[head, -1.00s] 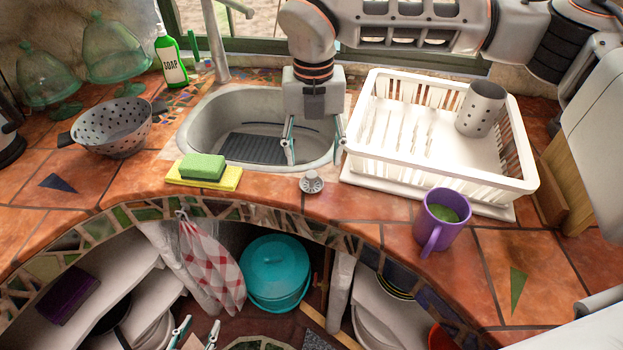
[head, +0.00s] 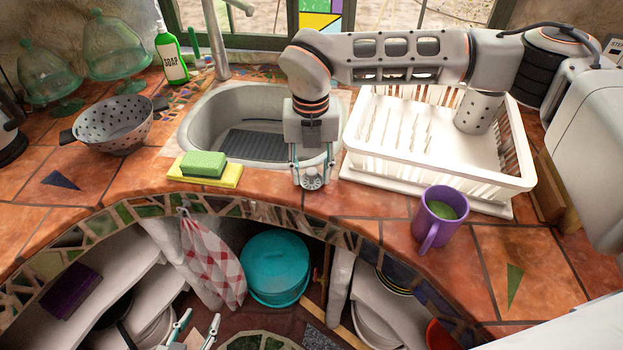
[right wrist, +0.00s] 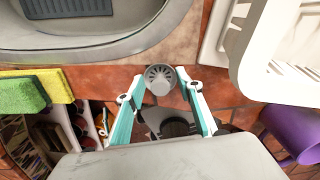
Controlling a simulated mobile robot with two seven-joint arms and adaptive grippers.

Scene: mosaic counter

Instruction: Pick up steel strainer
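The steel strainer (head: 311,181) is a small round sink strainer on the tiled counter at the sink's front edge. In the right wrist view the strainer (right wrist: 160,76) shows its slotted bowl from above. My right gripper (head: 311,184) points down over it, one fingertip on each side. In the right wrist view my right gripper (right wrist: 161,74) has its fingertips close to the rim, with narrow gaps seeming to remain. It looks open and partly narrowed. My left gripper (head: 199,326) is low at the bottom edge, open and empty, far from the strainer.
The sink (head: 215,110) lies behind the strainer. A white dish rack (head: 430,175) and a purple mug (head: 428,228) stand to the right. A grey colander (head: 118,128) is far left.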

